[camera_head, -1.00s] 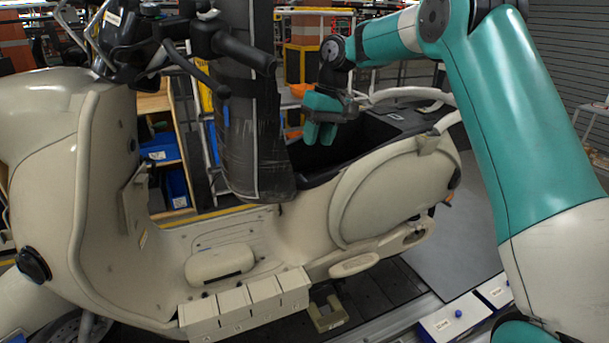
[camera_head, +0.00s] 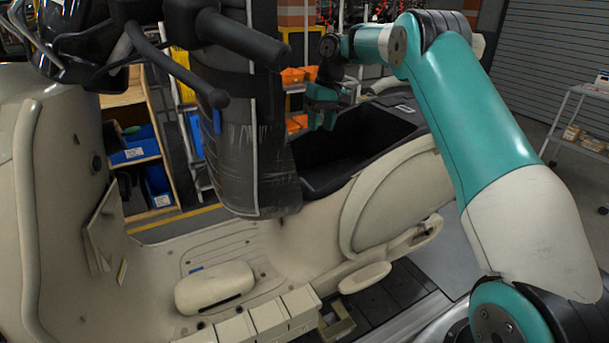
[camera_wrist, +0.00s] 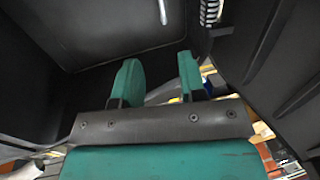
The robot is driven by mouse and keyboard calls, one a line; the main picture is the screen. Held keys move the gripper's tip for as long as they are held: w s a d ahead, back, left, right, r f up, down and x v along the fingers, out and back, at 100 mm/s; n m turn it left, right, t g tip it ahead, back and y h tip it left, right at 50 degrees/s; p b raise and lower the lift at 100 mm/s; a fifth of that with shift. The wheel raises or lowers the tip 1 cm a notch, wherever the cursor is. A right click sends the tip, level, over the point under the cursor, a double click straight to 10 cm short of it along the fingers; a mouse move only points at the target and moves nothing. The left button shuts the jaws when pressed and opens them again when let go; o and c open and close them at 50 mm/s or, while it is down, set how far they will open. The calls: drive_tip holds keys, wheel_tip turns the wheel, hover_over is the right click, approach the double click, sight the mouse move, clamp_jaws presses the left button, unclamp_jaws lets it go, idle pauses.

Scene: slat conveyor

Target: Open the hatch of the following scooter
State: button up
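The cream scooter (camera_head: 235,240) stands side-on across the head view, its front end cut off at the left. Its black seat hatch (camera_head: 245,150), wrapped in clear film, stands upright behind the handlebar. The open black storage bay (camera_head: 345,155) shows in the scooter's body to the right of it. My gripper (camera_head: 322,118) is over the bay's far side, right of the raised hatch. In the wrist view my gripper (camera_wrist: 160,78) has its two green fingers apart, with nothing seen between them. Dark surfaces lie close around the fingers there; I cannot tell any contact.
The handlebar (camera_head: 240,40) sticks out in front of the raised hatch. A wooden shelf with blue bins (camera_head: 135,150) stands behind at left. Orange bins (camera_head: 295,75) are beyond the gripper. A white cart (camera_head: 580,115) stands at the right, with open grey floor before it.

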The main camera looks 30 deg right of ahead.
sight(307, 183)
drive_tip(key=a+f, duration=0.1)
drive_tip(key=f, duration=0.4)
drive_tip(key=a+f, duration=0.1)
drive_tip(key=f, duration=0.5)
drive_tip(key=a+f, duration=0.1)
drive_tip(key=f, duration=0.4)
drive_tip(key=shift+a+f, duration=0.3)
clamp_jaws()
